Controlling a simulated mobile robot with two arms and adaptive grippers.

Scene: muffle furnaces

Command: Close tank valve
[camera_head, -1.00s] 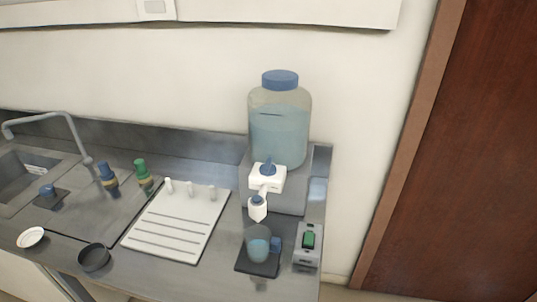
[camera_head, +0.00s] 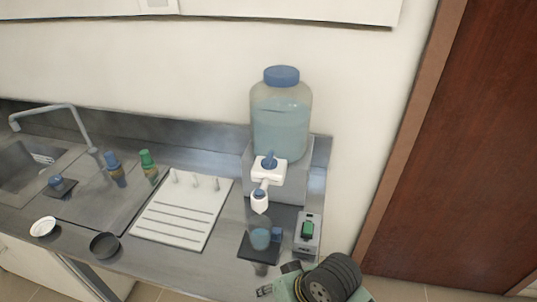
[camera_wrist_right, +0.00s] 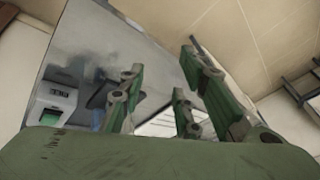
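The tank (camera_head: 281,125), a clear bottle with a blue cap and bluish water, stands on a grey stand at the counter's right end. Its white valve (camera_head: 268,170) has a blue handle (camera_head: 269,160) on top and a spout (camera_head: 259,200) pointing down. A clear cup (camera_head: 260,237) with bluish liquid stands below the spout on a dark pad. My right arm shows at the bottom right of the head view, apart from the valve; its fingers are hardly visible there. In the right wrist view my right gripper (camera_wrist_right: 165,85) has its green fingers spread and empty. My left gripper is not in view.
A grey box with a green switch (camera_head: 307,230) sits right of the cup; it also shows in the right wrist view (camera_wrist_right: 54,103). A white grooved board (camera_head: 183,212), two bottles (camera_head: 130,168), two small dishes (camera_head: 73,236) and a sink with tap (camera_head: 75,125) lie left.

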